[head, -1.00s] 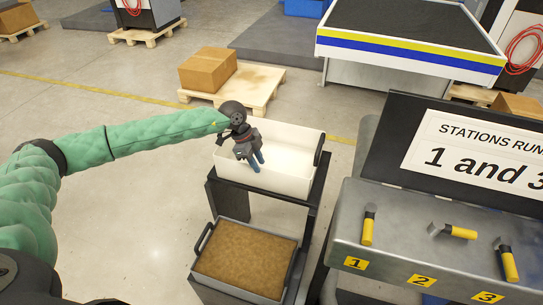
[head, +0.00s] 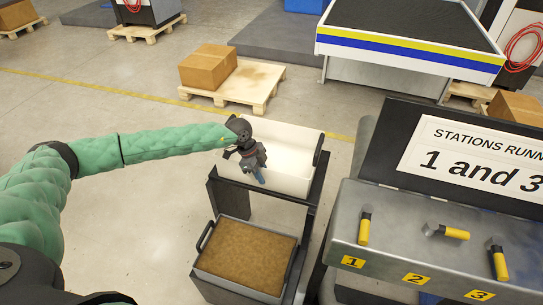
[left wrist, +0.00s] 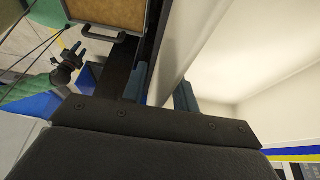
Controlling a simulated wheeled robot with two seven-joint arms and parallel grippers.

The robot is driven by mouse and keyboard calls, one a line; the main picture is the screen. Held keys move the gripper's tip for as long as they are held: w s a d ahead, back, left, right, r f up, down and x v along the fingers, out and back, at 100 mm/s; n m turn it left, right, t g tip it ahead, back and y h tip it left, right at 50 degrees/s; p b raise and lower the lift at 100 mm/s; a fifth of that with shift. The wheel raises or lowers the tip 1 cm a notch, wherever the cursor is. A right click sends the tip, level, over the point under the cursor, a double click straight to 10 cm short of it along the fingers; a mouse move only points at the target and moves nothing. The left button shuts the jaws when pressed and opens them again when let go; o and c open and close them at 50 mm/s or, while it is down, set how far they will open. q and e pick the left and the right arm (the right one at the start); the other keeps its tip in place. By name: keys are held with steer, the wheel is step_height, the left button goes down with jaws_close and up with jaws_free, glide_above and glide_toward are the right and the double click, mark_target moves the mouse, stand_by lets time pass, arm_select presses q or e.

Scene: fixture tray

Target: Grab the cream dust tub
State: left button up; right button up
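The cream dust tub (head: 292,179) is an open, empty-looking box on the upper level of a dark stand in the head view. Its pale wall (left wrist: 180,60) and inside also show in the left wrist view. My left gripper (head: 259,178) is at the tub's near side, pointing down. In the left wrist view its two blue-grey fingers (left wrist: 163,90) are apart, one on each side of the tub's wall. Whether they touch the wall is hard to see. My right gripper (left wrist: 68,66) shows small and dark at the left of the wrist view, away from the tub.
A brown-filled tray (head: 199,262) with dark handles sits on the lower level of the stand. A pallet (head: 262,88) with a carton lies behind on open floor.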

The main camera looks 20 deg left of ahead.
arm_select(q)
jaws_close()
steer(key=shift+w+r, duration=0.1)
stand_by(1.2)
